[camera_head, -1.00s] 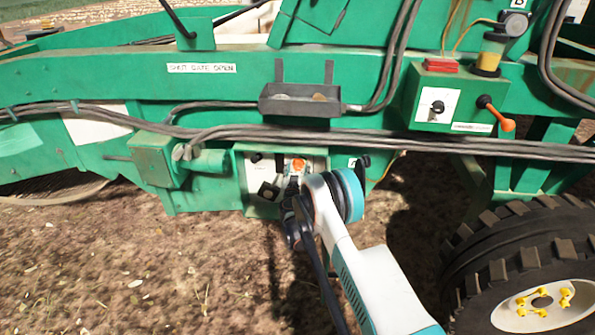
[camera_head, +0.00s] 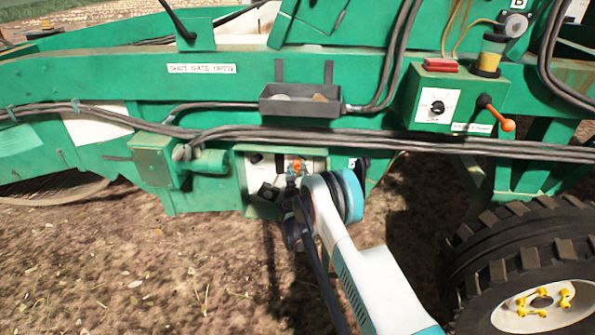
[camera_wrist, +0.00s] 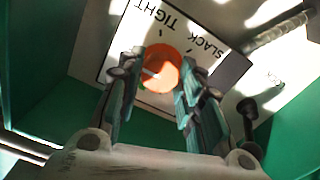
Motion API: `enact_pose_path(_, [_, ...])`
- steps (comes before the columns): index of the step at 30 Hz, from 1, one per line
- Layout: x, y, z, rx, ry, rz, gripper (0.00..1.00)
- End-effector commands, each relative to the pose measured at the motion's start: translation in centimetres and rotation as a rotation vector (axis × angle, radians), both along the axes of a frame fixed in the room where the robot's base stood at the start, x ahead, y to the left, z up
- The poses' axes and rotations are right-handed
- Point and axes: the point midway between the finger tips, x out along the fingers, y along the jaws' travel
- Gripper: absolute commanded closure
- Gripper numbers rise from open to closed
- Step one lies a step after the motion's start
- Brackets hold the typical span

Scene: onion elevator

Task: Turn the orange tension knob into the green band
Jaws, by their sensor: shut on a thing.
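The orange tension knob (camera_wrist: 160,68) sits on a white dial plate (camera_wrist: 205,28) marked TIGHT and SLACK in the wrist view. My gripper (camera_wrist: 160,80) has one finger on each side of the knob and is shut on it. A pale pointer mark shows on the knob's face. A sliver of green shows at the knob's lower left edge; the rest of the green band is hidden. In the head view the knob (camera_head: 297,165) is a small orange spot in the recessed green box, partly covered by my gripper (camera_head: 294,172).
A black knob (camera_wrist: 247,106) stands on the panel right of the dial in the wrist view. Green walls (camera_wrist: 50,105) enclose the panel. In the head view, cables (camera_head: 330,138) run above the box and a large tyre (camera_head: 520,240) stands at right.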

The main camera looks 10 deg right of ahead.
Motion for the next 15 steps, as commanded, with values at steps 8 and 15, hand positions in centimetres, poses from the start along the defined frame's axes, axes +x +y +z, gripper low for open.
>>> enact_pose_path(8, [0.02, 0.06, -0.03, -0.249, 0.081, 0.0, 0.9])
enact_pose_path(15, [0.02, 0.09, -0.05, -0.465, 0.151, 0.0, 0.9])
